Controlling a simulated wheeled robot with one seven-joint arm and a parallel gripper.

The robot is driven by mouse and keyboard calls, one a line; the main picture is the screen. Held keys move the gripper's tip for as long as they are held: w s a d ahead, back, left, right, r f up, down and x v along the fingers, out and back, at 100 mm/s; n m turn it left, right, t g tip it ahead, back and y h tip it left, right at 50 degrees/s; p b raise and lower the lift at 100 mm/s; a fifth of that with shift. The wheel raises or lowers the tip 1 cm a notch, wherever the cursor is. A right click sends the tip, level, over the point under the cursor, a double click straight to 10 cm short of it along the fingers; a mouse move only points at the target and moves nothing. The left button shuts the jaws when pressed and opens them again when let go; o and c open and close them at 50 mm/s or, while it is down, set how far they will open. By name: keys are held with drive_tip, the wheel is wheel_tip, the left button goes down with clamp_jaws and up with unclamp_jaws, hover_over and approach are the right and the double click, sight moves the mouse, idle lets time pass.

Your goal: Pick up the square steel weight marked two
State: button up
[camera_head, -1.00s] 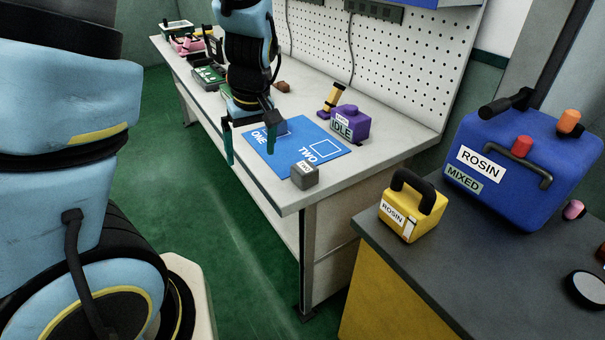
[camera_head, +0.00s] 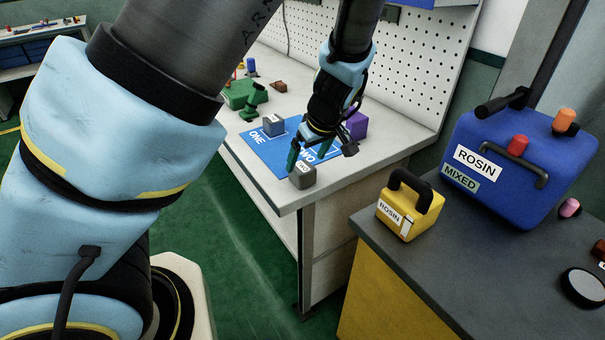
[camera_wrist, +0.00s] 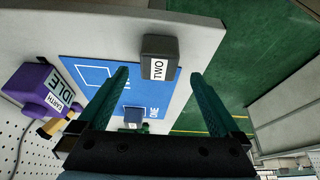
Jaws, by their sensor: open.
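The square steel weight marked two (camera_head: 302,176) is a grey block with a white label. It sits on the bench near its front corner, at the edge of the blue mat (camera_head: 262,150). In the wrist view the weight (camera_wrist: 159,49) reads "TWO" and lies ahead of the fingertips, between their lines. My gripper (camera_head: 322,146) is above the mat, just behind the weight. In the wrist view my gripper (camera_wrist: 158,80) has its green fingers wide apart with nothing between them. A second grey block (camera_head: 273,125) sits on the mat by the word ONE.
A purple block (camera_head: 357,125) marked IDLE in the wrist view stands behind the mat, before the pegboard (camera_head: 415,75). A green device (camera_head: 245,93) is farther along the bench. A yellow ROSIN case (camera_head: 410,205) and blue ROSIN container (camera_head: 520,165) stand on the right cabinet.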

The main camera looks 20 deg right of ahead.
sight(303, 167)
drive_tip(key=shift+p+x, duration=0.85)
drive_tip(key=shift+x, duration=1.9)
drive_tip(key=shift+w+r, duration=0.1)
drive_tip(key=shift+w, duration=0.05)
drive_tip(key=shift+c, duration=0.2)
drive_tip(key=shift+d, duration=0.1)
clamp_jaws()
